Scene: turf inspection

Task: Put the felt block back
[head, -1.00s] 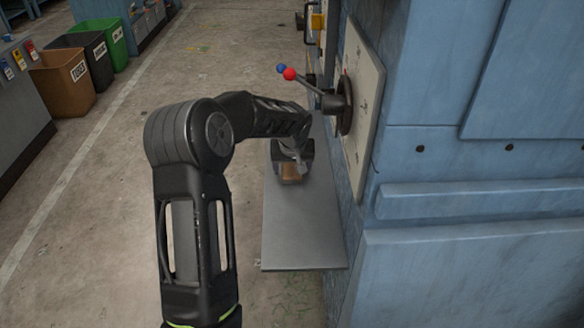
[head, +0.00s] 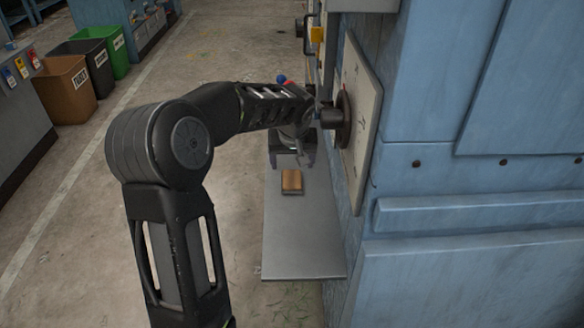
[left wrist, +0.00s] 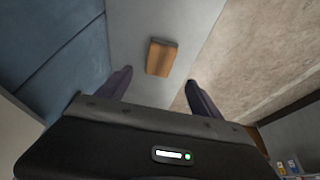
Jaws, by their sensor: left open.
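The felt block (head: 292,182), brown-orange with a darker edge, lies on the grey shelf (head: 300,240) that juts from the blue machine. My left gripper (head: 291,164) is open above and just beyond the block, apart from it. In the left wrist view the block (left wrist: 161,58) lies on the shelf, ahead of and between the two spread fingers (left wrist: 158,88), with nothing held. My right gripper is not in view.
The blue machine wall (head: 460,200) rises right of the shelf, with a pale plate (head: 362,125) and a round dark hub (head: 343,118). A blue knob (head: 281,79) shows behind my arm. Bins (head: 66,88) stand far left; the floor between is clear.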

